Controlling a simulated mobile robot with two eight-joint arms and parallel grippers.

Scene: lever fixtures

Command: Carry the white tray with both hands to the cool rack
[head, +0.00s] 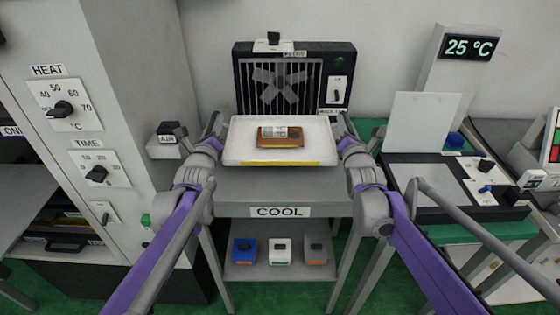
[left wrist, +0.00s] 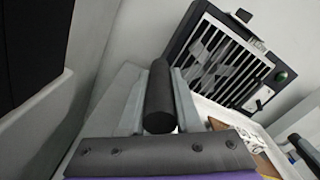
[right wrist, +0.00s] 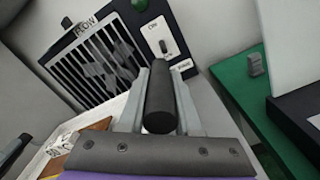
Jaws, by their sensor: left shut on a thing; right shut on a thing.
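The white tray (head: 240,155) has a yellow strip on its front edge and carries a brown block with a white label (head: 281,137). It looks level at the cool rack (head: 280,212), over its grey top; I cannot tell whether it touches. My left gripper (head: 216,128) is at the tray's left side, shut on a black cylindrical handle (left wrist: 158,97). My right gripper (head: 346,130) is at the right side, shut on the matching handle (right wrist: 160,98). In the head view the handles are mostly hidden by my wrists.
A fan unit with a barred grille (head: 283,90) stands just behind the tray. The heat cabinet (head: 115,70) with its dials is at the left. A green bench with a dark open-lidded device (head: 425,182) is at the right. Small blocks (head: 280,252) sit on the rack's lower shelf.

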